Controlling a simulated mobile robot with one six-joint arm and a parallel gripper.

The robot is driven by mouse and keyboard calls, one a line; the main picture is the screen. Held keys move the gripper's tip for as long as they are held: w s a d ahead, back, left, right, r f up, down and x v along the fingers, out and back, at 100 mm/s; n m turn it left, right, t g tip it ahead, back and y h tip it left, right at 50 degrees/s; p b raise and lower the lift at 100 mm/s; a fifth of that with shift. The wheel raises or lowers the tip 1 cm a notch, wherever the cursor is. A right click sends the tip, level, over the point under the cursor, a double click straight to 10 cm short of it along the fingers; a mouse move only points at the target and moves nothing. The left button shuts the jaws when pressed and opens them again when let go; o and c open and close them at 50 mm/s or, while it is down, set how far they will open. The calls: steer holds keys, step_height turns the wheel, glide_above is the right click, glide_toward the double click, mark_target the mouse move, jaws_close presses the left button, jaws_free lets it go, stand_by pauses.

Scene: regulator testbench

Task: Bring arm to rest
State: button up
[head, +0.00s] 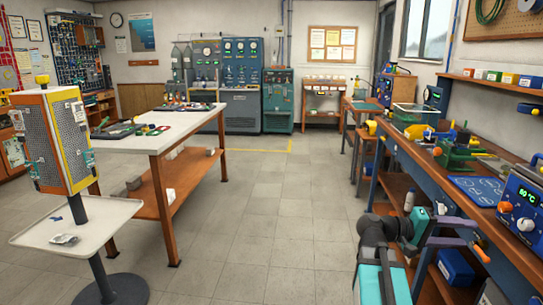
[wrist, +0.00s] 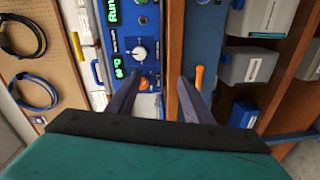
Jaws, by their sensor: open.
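My arm reaches in from the bottom right of the head view, beside the right-hand workbench. My gripper (head: 474,233) points right at the front edge of that bench. In the wrist view, the two dark fingers of my gripper (wrist: 157,80) stand apart with nothing held between them. The wooden bench edge (wrist: 173,45) shows beyond the gap. A blue control unit (wrist: 125,25) with a white dial and green displays lies past the left finger. I cannot tell whether either finger touches the bench.
The blue unit also stands on the bench in the head view (head: 523,190). An orange handle (wrist: 199,75) and grey bins (wrist: 247,65) are close to the right finger. A white-topped table (head: 160,130) and display stand (head: 75,225) are left. The middle floor (head: 270,215) is clear.

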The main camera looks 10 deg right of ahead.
steer(key=w+a+f+n+t+y, duration=0.1)
steer(key=w+a+f, duration=0.1)
steer(key=f, duration=0.5)
steer(key=w+a+f+n+t+y, duration=0.1)
steer(key=w+a+f, duration=0.1)
steer(key=f, duration=0.4)
steer(key=s+a+f+n+y, duration=0.1)
steer(key=a+f+y, duration=0.2)
steer(key=a+f, duration=0.55)
steer(key=a+f+n+t+y, duration=0.15)
steer(key=a+f, duration=0.25)
steer(key=f, duration=1)
steer(key=s+a+f+n+g+y, duration=0.1)
steer(key=a+f+y, duration=0.2)
steer(key=a+f, duration=0.55)
steer(key=s+a+f+g+y, duration=0.1)
steer(key=s+a+f+y, duration=0.2)
steer(key=s+a+f, duration=0.7)
steer(key=s+a+f+g+y, duration=0.1)
steer(key=s+a+f+y, duration=0.3)
steer(key=s+a+f, duration=0.6)
step_height(320, 180, up, 12)
steer(key=g+p, duration=0.1)
steer(key=p, duration=1.1)
steer(key=shift+w+f+p, duration=0.2)
steer(key=shift+w+p, duration=0.2)
